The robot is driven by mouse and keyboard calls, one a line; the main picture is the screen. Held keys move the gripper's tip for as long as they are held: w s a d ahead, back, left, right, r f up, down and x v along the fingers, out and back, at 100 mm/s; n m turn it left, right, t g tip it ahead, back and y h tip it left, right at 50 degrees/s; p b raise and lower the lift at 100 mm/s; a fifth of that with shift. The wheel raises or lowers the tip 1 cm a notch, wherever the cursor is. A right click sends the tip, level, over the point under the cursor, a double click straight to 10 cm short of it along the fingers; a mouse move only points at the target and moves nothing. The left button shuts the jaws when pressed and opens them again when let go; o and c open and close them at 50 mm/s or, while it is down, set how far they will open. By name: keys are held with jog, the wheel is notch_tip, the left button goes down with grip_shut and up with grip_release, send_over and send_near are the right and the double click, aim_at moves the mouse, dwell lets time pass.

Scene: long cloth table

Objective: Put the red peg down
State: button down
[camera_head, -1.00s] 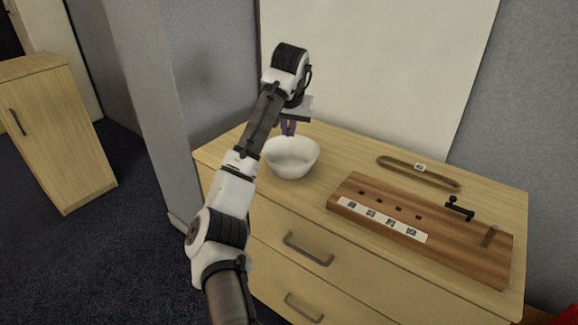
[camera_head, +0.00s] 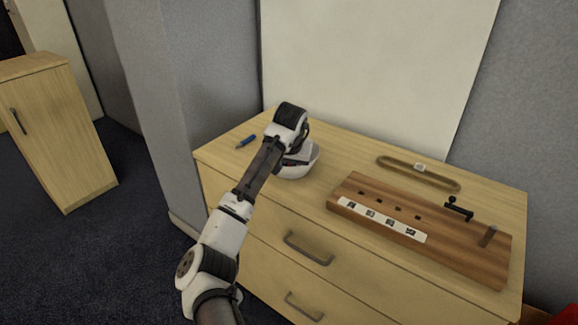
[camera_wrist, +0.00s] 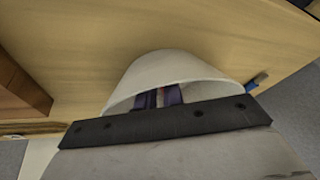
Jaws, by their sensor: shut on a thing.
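A white bowl (camera_head: 298,172) stands on the wooden dresser top; my arm covers much of it in the head view. In the wrist view the bowl (camera_wrist: 160,70) lies right under my gripper. My gripper (camera_wrist: 158,97) has its purple fingers down within the bowl's outline, shut on a narrow reddish-brown thing, which I take to be the red peg. Only a small strip of it shows between the fingers, and its lower end is hidden. I cannot tell whether it touches the bowl. The fingers are hidden in the head view.
A blue pen-like thing (camera_head: 246,141) lies left of the bowl. A brown wooden board (camera_head: 455,246) with holes, a label strip and a black crank (camera_head: 459,208) is at the right. A brown strap (camera_head: 400,168) lies behind it. The back wall is close behind the dresser.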

jog(key=c, duration=1.8)
grip_release()
jog(key=shift+f, duration=0.1)
jog(key=v, duration=1.2)
